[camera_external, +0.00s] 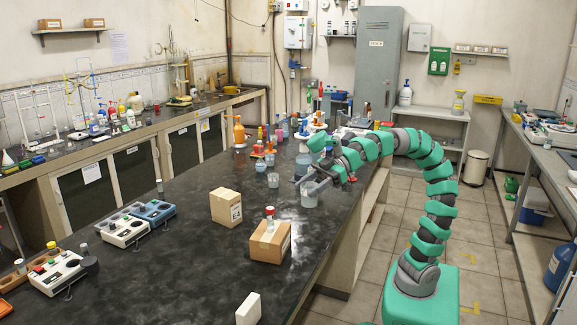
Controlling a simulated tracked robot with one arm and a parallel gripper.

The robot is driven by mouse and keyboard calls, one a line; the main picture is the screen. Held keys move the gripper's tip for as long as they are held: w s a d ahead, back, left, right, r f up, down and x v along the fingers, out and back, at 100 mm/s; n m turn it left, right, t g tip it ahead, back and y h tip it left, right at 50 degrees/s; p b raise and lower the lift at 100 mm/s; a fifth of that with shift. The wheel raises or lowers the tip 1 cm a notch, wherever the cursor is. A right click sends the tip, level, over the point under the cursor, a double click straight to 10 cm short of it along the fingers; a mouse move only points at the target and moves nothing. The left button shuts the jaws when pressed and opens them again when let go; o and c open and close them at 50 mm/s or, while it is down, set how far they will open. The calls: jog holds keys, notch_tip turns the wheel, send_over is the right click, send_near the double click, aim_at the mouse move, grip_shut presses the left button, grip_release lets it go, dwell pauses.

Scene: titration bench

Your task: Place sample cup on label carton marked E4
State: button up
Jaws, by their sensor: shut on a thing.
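My gripper (312,184) is above the right part of the dark bench, with its fingers closed at the rim of a translucent pale cup (309,198). The cup looks upright; I cannot tell whether its base touches the bench. Two brown cartons stand to its left and nearer the camera: one farther back (226,205) and one nearer (264,247). A red-capped vial (269,218) appears on or just behind the nearer carton.
Two small clear cups (273,180) and (260,164) stand left of my gripper. An orange pump bottle (239,131) and several other bottles stand farther back. Bench instruments (123,230) line the left edge. A white block (248,309) is at the front.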

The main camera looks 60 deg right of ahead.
jog(key=w+d+r+m+t+h+p, duration=0.1)
jog(key=w+d+m+t+h+p, duration=0.15)
jog(key=w+p, duration=0.4)
jog(key=w+d+m+t+h+p, duration=0.15)
jog(key=w+d+p, duration=0.25)
jog(key=w, duration=0.6)
jog(key=w+d+f+m+t+h+p, duration=0.2)
jog(key=w+d+m+h+p, duration=0.15)
jog(key=w+d+p, duration=0.5)
jog(key=b, duration=0.2)
send_over(225, 193)
jog(key=s, duration=0.1)
jog(key=shift+y, duration=0.25)
notch_tip(225, 193, down, 7)
jog(key=shift+r, duration=0.15)
jog(key=shift+w+f, duration=0.2)
jog(key=shift+w, duration=0.4)
jog(key=shift+f, duration=1.65)
jog(key=shift+f, duration=0.1)
